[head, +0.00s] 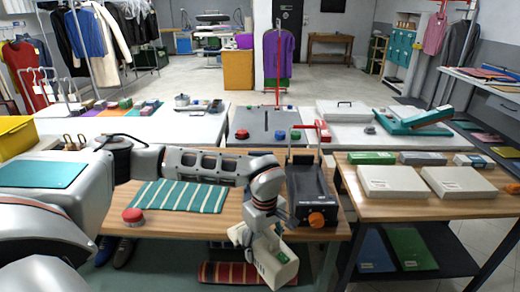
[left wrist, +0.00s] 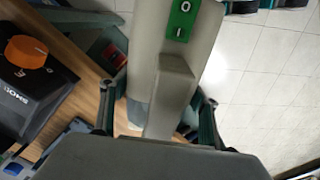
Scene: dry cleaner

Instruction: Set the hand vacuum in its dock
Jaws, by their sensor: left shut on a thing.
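The hand vacuum (head: 278,262), a pale grey-cream body with a green switch plate, hangs in my left gripper (head: 256,232) in front of the wooden table's front edge, tilted. In the left wrist view the pale vacuum body (left wrist: 178,60) runs between the two dark fingers of my left gripper (left wrist: 158,112), which is shut on it. The green plate is marked O and I. I cannot pick out the dock with certainty. My right gripper is not in view.
A black machine with an orange knob (head: 316,218) stands on the wooden table (head: 160,222), just right of the vacuum; it also shows in the left wrist view (left wrist: 38,95). A striped cloth (head: 180,196) and a red button (head: 132,215) lie left. White boxes (head: 392,182) occupy the right table.

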